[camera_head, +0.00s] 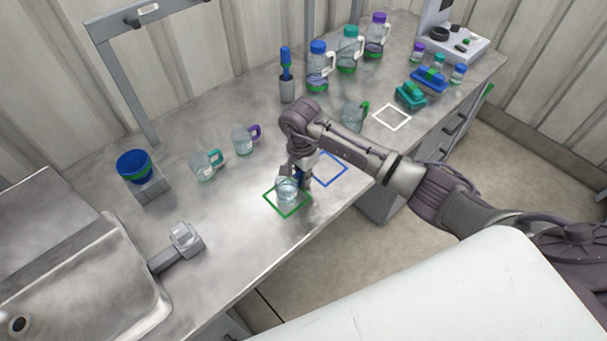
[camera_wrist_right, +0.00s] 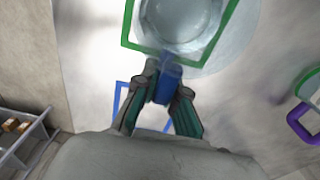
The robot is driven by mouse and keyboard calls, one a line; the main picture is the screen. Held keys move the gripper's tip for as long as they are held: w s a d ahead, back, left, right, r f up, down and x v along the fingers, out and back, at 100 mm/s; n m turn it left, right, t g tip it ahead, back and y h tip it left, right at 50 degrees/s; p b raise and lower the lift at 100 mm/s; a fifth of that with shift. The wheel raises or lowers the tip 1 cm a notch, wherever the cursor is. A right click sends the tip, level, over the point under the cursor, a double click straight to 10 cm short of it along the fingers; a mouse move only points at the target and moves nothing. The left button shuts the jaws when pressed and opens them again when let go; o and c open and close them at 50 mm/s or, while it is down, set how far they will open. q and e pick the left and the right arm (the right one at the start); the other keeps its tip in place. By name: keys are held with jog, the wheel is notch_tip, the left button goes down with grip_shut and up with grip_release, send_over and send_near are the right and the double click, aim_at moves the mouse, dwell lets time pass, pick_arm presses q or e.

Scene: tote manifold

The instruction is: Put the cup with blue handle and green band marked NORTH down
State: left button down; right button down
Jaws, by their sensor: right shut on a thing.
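My right gripper (camera_head: 300,176) is shut on the blue handle (camera_wrist_right: 167,82) of a clear cup (camera_head: 286,188). The cup is upright over the green square outline (camera_head: 273,208) on the metal counter. In the right wrist view the clear cup (camera_wrist_right: 182,22) shows partly, cut off by the top edge, within the green outline. I cannot tell whether its base touches the counter. Its green band and any NORTH marking cannot be made out. My left gripper does not show in the head view.
A blue square outline (camera_head: 341,177) lies just right of the cup. Clear cups with teal (camera_head: 206,165), purple (camera_head: 243,141) and green (camera_head: 354,116) handles stand behind. A blue bowl (camera_head: 134,166) sits on a block. A sink (camera_head: 118,246) is at left.

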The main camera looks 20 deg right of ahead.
jog(key=shift+f, duration=0.1)
jog(key=shift+f, duration=0.1)
jog(key=c, duration=1.2)
grip_release()
jog(key=shift+c, duration=0.2)
jog(key=shift+r, duration=0.2)
jog(key=r+b, duration=0.1)
jog(key=r, duration=0.2)
jog(key=r+b, duration=0.1)
jog(key=r, duration=0.3)
jog(key=r+b, duration=0.1)
jog(key=r, duration=0.3)
jog(key=shift+a+b, duration=0.25)
jog(key=shift+b, duration=0.05)
jog(key=shift+s+r, duration=0.1)
jog(key=shift+r, duration=0.45)
